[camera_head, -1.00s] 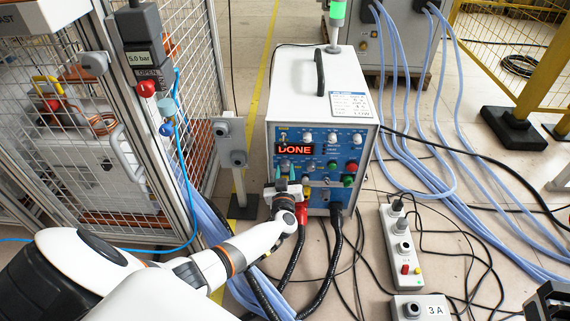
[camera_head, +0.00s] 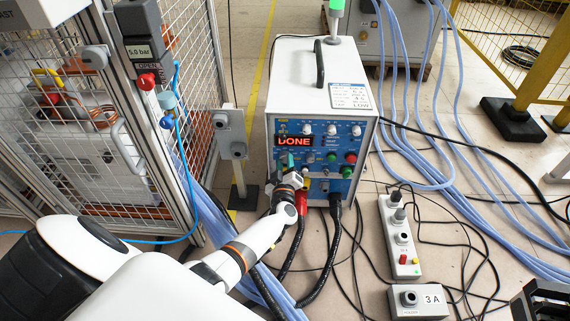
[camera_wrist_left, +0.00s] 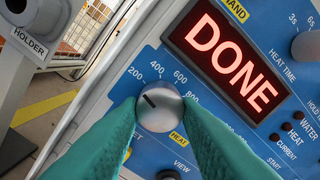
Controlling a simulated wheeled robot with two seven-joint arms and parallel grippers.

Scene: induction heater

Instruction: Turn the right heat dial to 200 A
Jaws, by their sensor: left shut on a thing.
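The silver heat dial (camera_wrist_left: 159,106) shows in the left wrist view, with a scale of 200, 400, 600 and 800 and a yellow HEAT label below. Its dark pointer line slants to the upper left, towards the 200 end; the exact reading is unclear. My left gripper (camera_wrist_left: 160,118) is shut on this dial, one teal finger on each side. In the head view my left gripper (camera_head: 290,165) is at the heater's front panel and hides the dial. The heater (camera_head: 295,80) has a red display (camera_head: 294,141) reading DONE. A dark part at the bottom right corner may be my right gripper (camera_head: 540,300); its fingers are unclear.
Other knobs, red and green buttons, and a heat time knob (camera_wrist_left: 307,46) surround the dial. A holder post (camera_head: 231,140) and mesh cage (camera_head: 200,90) stand left. Black cables hang below the panel. A power strip (camera_head: 400,235) and a 3 A box (camera_head: 419,303) lie right.

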